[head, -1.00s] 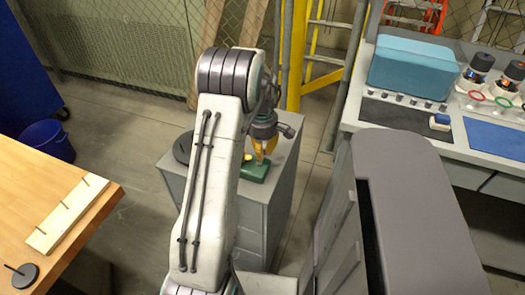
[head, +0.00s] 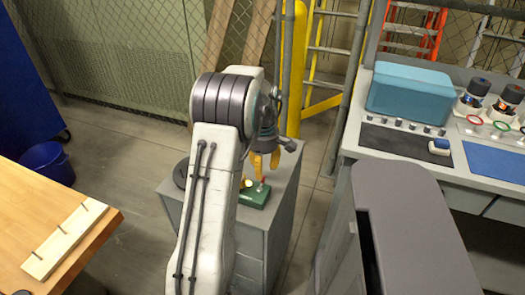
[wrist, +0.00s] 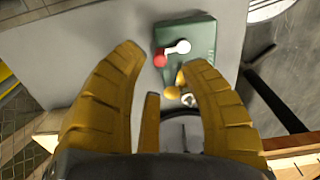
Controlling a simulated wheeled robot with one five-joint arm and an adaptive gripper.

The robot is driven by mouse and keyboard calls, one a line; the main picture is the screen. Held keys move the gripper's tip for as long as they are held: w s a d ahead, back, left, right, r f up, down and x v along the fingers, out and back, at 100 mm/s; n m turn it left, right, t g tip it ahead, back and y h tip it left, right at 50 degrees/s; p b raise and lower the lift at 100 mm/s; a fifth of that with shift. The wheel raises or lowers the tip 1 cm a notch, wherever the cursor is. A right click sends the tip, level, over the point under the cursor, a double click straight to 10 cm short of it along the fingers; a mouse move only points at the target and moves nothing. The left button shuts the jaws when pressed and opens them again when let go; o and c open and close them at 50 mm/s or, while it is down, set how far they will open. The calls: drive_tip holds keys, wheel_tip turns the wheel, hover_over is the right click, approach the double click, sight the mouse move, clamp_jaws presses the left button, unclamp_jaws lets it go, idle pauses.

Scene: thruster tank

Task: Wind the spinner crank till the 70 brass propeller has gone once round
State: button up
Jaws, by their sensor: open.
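The spinner is a small green box (head: 254,196) on top of a grey cabinet in the head view; it also shows in the wrist view (wrist: 196,40). Its white crank arm (wrist: 179,47) ends in a red knob (wrist: 160,58). A brass propeller (wrist: 176,86) shows at the box's near edge, partly hidden by my right finger. My gripper (wrist: 162,57) is open, its yellow fingers pointing down above the spinner. In the wrist view the red knob appears between the fingertips, with nothing gripped. In the head view the fingers (head: 263,163) hang just above the knob.
The grey cabinet (head: 282,215) also carries a dark round thing at its left, partly behind my arm. A wooden table (head: 60,190) with a pegged board stands at left. A bench with a teal box (head: 410,92) stands at right. Floor is clear between table and cabinet.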

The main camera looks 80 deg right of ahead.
wheel_tip(320, 180, up, 7)
drive_tip(key=shift+r, duration=0.2)
idle(0.3)
idle(0.7)
